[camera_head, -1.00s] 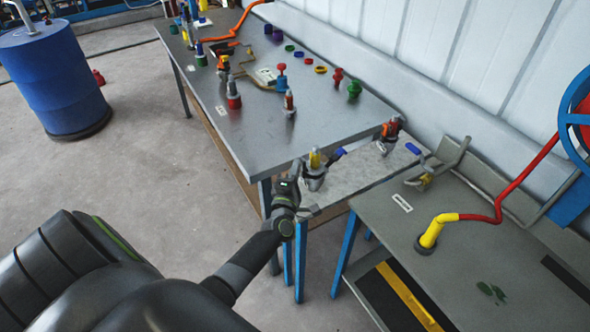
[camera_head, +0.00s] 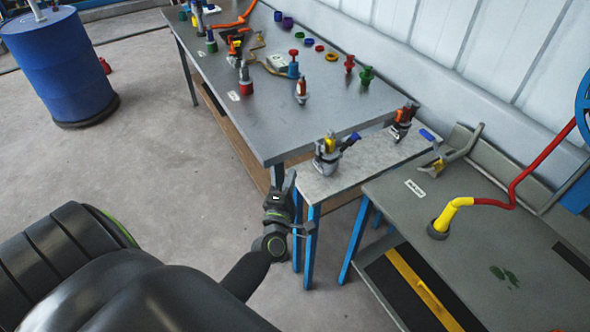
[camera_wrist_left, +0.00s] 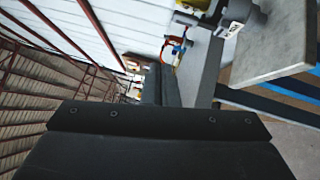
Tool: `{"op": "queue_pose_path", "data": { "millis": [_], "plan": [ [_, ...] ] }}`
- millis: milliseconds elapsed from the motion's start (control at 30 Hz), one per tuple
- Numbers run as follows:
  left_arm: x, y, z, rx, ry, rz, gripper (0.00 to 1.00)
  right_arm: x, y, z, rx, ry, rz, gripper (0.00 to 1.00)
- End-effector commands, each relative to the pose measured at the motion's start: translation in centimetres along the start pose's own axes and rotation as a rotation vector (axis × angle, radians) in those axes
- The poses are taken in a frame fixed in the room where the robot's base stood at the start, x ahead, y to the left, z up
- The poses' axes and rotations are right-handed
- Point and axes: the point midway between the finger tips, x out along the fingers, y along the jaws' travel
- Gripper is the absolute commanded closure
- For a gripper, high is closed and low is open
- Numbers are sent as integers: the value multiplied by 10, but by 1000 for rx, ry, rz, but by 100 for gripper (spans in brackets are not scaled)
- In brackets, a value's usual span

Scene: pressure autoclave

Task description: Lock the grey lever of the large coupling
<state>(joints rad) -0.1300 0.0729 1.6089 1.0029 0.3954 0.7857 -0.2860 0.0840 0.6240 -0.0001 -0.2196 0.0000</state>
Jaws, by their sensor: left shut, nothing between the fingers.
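A grey coupling with a yellow middle and a blue handle (camera_head: 327,160) stands on the near end of the small light-grey table (camera_head: 352,177); it looks like the large coupling. I cannot make out its grey lever clearly. A grey part with a white label (camera_wrist_left: 238,16) shows at the tabletop's edge in the left wrist view, probably this coupling. My left gripper (camera_head: 288,182) is shut and empty, left of and below the coupling, beside the table's near edge and apart from the coupling. Its dark body (camera_wrist_left: 160,122) fills the lower wrist view. My right gripper is out of view.
An orange and grey coupling (camera_head: 402,122) stands farther back on the same table. The long steel bench (camera_head: 270,120) holds several fittings. A grey bench (camera_head: 480,240) with a yellow and red pipe (camera_head: 447,215) stands at right.

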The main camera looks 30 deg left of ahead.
Motion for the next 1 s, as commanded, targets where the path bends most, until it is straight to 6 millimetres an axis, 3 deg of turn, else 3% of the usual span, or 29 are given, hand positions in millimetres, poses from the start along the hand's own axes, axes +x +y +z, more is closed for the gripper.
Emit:
{"op": "queue_pose_path", "data": {
  "millis": [300, 800, 900, 967, 1000],
  "plan": [
    [-17, 3, 0, 0, 0, 0, 100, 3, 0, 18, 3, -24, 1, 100],
    [-17, 2, 0, 3, -1, -2, 100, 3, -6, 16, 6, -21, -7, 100],
    [-20, -12, -1, 51, -12, -33, 100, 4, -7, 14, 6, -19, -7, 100],
    [-27, -33, -2, 125, -31, -80, 100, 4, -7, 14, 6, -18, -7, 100],
    [-33, -52, -4, 195, -52, -125, 100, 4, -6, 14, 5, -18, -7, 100]
  ]
}}
